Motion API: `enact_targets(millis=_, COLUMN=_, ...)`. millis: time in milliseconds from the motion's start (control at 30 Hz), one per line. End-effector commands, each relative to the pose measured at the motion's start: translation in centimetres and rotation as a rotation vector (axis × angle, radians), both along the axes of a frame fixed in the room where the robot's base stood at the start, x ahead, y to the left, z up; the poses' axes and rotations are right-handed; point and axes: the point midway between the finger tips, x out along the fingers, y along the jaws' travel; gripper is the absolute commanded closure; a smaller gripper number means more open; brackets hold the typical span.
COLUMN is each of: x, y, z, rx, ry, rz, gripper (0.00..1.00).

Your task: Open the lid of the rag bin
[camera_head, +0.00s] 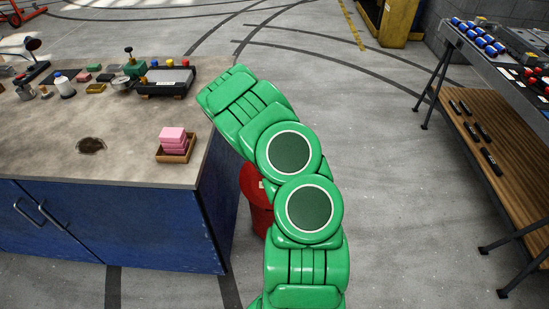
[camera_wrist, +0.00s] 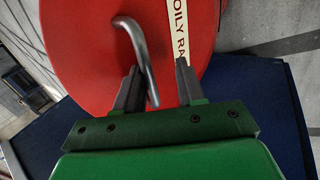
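The rag bin (camera_head: 257,198) is red and stands on the floor against the right end of the blue workbench. My green arm hides much of it in the head view. In the wrist view its round red lid (camera_wrist: 85,45) fills the upper middle, with a cream label strip (camera_wrist: 178,30) reading "OILY RA". A bent grey metal handle (camera_wrist: 141,50) rises in front of the red surface. My gripper (camera_wrist: 158,72) is open, its two dark fingers apart. The handle's lower end lies between the fingers in the picture, nearer the left one; contact cannot be told. The head view does not show my gripper.
The workbench (camera_head: 110,165) on the left carries tools, small blocks and a wooden tray (camera_head: 176,151) with pink blocks. A dark-legged table with a wooden shelf (camera_head: 490,135) stands at the right. The grey floor between is clear.

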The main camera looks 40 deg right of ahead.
Motion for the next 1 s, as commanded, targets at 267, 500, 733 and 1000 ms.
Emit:
enact_targets(millis=267, x=1.1, y=-1.1, z=0.0, rx=0.039, ry=0.037, rz=-0.003, gripper=0.62)
enact_targets(millis=500, x=2.9, y=-2.9, z=-0.5, rx=0.048, ry=0.047, rz=-0.002, gripper=0.62)
enact_targets(millis=733, x=4.9, y=-4.9, z=-1.2, rx=0.048, ry=0.046, rz=-0.003, gripper=0.62)
enact_targets(millis=1000, x=6.1, y=-6.0, z=-1.8, rx=0.066, ry=0.064, rz=-0.001, gripper=0.62)
